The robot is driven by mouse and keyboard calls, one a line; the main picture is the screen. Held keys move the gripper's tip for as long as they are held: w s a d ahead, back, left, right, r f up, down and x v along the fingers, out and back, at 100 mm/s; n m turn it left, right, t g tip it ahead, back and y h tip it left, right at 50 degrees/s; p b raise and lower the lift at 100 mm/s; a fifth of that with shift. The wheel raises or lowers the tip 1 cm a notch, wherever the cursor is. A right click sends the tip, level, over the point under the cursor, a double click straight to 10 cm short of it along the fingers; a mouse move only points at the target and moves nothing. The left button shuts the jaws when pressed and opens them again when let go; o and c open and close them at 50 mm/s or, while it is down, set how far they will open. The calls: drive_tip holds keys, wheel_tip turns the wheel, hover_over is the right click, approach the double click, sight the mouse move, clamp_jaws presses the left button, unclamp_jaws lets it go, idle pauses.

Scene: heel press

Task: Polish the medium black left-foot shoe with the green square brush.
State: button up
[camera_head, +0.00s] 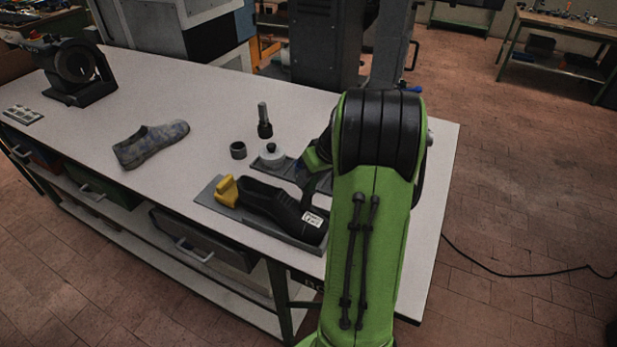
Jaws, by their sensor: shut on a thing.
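A black shoe (272,204) lies lengthwise on a grey tray (212,206) near the front edge of the white bench. It has a white label (313,219) at its right end, with print too small to read. A yellow block (226,189) stands at its left end. My gripper (317,184) shows only in part, as a dark piece just above the right part of the shoe; my green arm hides the rest. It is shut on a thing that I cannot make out. I cannot tell whether it touches the shoe. No green square brush can be made out.
A grey patterned shoe (150,144) lies on the bench to the left. Behind the black shoe are a dark cup (238,150), a white round lidded pot (272,155) and an upright dark tool (264,122). A black machine (78,72) stands far left.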

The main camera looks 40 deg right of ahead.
wheel_tip(320, 180, up, 7)
drive_tip(key=p, duration=0.6)
drive_tip(key=shift+r, duration=0.1)
idle(0.4)
